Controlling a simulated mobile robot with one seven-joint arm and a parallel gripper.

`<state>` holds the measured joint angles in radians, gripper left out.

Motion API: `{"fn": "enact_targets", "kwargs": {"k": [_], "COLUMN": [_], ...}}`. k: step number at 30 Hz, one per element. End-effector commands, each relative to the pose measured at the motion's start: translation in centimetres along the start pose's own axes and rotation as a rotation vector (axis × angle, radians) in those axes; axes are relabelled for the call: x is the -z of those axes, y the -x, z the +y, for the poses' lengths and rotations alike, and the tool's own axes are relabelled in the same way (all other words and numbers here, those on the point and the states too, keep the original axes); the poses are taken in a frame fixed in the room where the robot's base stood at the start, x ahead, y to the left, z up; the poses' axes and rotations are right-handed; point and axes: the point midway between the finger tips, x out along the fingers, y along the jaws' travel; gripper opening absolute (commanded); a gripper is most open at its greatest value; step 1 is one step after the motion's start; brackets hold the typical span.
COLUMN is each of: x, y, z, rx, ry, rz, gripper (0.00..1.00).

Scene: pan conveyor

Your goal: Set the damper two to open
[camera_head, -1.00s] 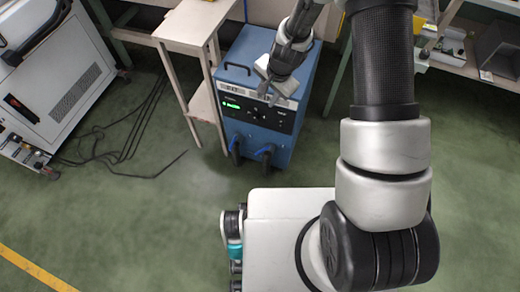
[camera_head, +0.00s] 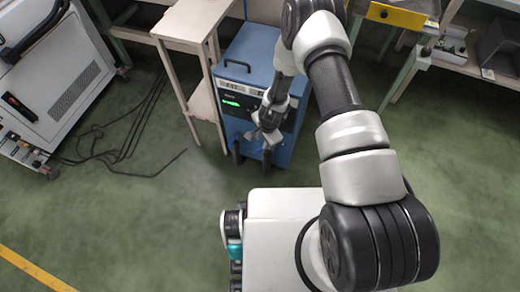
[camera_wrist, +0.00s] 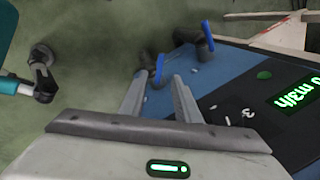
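A blue box-shaped machine (camera_head: 245,50) stands on the floor with a dark front panel (camera_wrist: 245,105) and green displays. Two dark pipe stubs with blue lever handles stick out low on its front. In the wrist view, one blue handle (camera_wrist: 160,68) is just beyond and between my fingertips, and the other blue handle (camera_wrist: 208,36) is farther up and right. I cannot tell which is damper two. My gripper (camera_wrist: 160,77) is open and empty, with a clear gap between its fingers. In the head view, my gripper (camera_head: 259,138) is low at the machine's front and partly hides the handles.
A wooden table (camera_head: 188,22) stands against the machine's left side. A white cabinet (camera_head: 60,85) and loose black cables (camera_head: 115,150) are farther left. A shelf bench (camera_head: 455,60) is at the right. Floor in front of the machine is clear.

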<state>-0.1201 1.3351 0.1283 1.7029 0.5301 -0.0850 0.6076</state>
Motion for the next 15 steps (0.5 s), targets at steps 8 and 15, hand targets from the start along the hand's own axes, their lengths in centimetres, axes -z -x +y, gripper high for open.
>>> {"fn": "enact_targets", "kwargs": {"k": [8,15], "x": [0.0,0.0], "y": [-6.3,-9.2], "z": [0.1,0.0], "rx": [-0.001,0.0], "ry": [0.002,0.002], "rz": [0.0,0.001], "gripper": [0.29,0.29]}}
